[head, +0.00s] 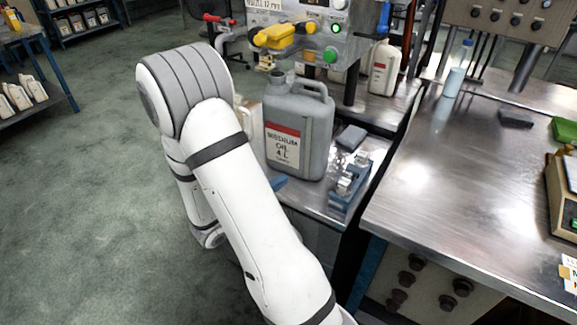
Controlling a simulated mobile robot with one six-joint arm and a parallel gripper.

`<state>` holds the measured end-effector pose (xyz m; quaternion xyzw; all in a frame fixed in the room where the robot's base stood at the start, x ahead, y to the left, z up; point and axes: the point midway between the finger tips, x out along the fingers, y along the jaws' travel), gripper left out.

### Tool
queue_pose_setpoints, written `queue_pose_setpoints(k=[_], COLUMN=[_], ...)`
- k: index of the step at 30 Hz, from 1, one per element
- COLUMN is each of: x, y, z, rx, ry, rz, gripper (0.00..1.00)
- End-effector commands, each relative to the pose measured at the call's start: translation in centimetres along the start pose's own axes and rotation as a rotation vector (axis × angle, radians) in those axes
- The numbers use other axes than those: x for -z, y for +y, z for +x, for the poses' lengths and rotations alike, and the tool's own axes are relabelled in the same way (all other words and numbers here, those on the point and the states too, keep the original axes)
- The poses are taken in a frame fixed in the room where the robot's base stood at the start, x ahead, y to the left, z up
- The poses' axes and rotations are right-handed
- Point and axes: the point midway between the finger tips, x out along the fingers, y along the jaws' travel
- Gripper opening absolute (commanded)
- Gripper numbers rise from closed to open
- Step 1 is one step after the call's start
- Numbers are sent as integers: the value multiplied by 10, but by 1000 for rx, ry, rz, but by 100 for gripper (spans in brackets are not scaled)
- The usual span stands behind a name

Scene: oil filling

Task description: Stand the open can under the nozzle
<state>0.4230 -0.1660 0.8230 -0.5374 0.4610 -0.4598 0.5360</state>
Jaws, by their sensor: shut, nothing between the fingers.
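A grey can (312,128) with a red and white label reading "MEDIUM OIL 4 L" stands upright on the metal bench in the head view. Its neck (278,78) is at the top left of the can, and its handle is on the right. The filling machine's yellow fitting (276,36) is above the can's neck. From this angle I cannot tell whether the nozzle outlet lines up with the neck. My gripper is hidden behind the arm.
A blue clamp-like device (349,182) and a dark block (351,138) lie right of the can. A cream bottle (383,68) stands behind. The steel table (430,190) at right holds a pale blue bottle (457,70) and a scale (563,190).

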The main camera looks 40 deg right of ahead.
Motion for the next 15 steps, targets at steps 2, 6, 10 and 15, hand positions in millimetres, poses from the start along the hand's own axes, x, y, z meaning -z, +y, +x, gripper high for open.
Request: queue_pose_setpoints(k=[2,6,10,15], x=[1,1,-14,-25], y=[1,0,0,0], z=[16,40,55,65], rx=[0,1,0,0], ry=[6,6,2,1], rz=[2,3,5,3], gripper=[0,0,0,0])
